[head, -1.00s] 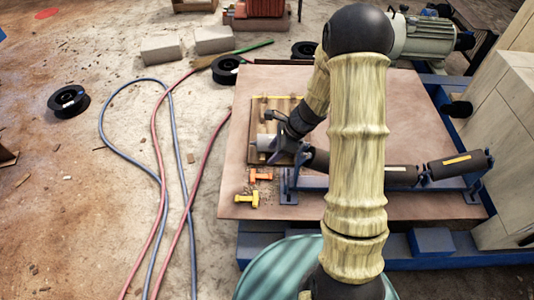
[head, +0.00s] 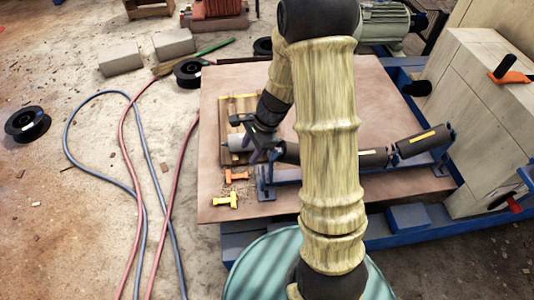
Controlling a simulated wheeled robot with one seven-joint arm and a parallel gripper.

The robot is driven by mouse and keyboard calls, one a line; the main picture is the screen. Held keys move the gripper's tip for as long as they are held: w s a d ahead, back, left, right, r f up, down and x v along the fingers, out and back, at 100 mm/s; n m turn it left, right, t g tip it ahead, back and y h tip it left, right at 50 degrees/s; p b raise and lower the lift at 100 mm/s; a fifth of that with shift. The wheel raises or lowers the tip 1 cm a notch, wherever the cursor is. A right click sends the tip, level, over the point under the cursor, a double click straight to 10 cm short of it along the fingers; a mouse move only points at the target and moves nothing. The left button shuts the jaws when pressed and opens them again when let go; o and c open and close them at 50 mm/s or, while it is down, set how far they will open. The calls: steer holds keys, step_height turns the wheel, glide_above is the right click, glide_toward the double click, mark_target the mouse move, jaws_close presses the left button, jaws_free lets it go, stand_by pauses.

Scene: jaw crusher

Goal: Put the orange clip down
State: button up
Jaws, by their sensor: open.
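The orange clip (head: 236,176) lies on the brown board (head: 212,120), below the wooden tray and just left of the blue roller frame. A yellow clip (head: 225,200) lies below it, nearer the board's front edge. My gripper (head: 252,150) is open, low over the lower right part of the wooden tray (head: 225,104), above and right of the orange clip and apart from it. A grey cylinder (head: 236,143) shows at its left; whether they touch is unclear. My arm hides part of the board and rollers.
Dark rollers (head: 420,142) on a blue frame lie right of my gripper. A pale cabinet (head: 486,130) with an orange, black-handled clamp (head: 511,77) stands at the right. Hoses (head: 140,205) and a black spool (head: 27,124) lie on the floor. The board's left strip is clear.

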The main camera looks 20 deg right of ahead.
steer(key=s+d+r+n+t+h, duration=0.2)
steer(key=s+r+n+h, duration=0.2)
steer(key=s+r+n, duration=0.6)
steer(key=s+n, duration=0.2)
steer(key=n, duration=0.4)
steer(key=shift+d+r, duration=0.2)
steer(key=shift+d, duration=0.05)
steer(key=p+v, duration=0.2)
steer(key=w+p+v, duration=0.1)
steer(key=p+v, duration=0.1)
steer(key=p, duration=0.1)
steer(key=shift+r, duration=0.5)
steer(key=shift+c, duration=0.7)
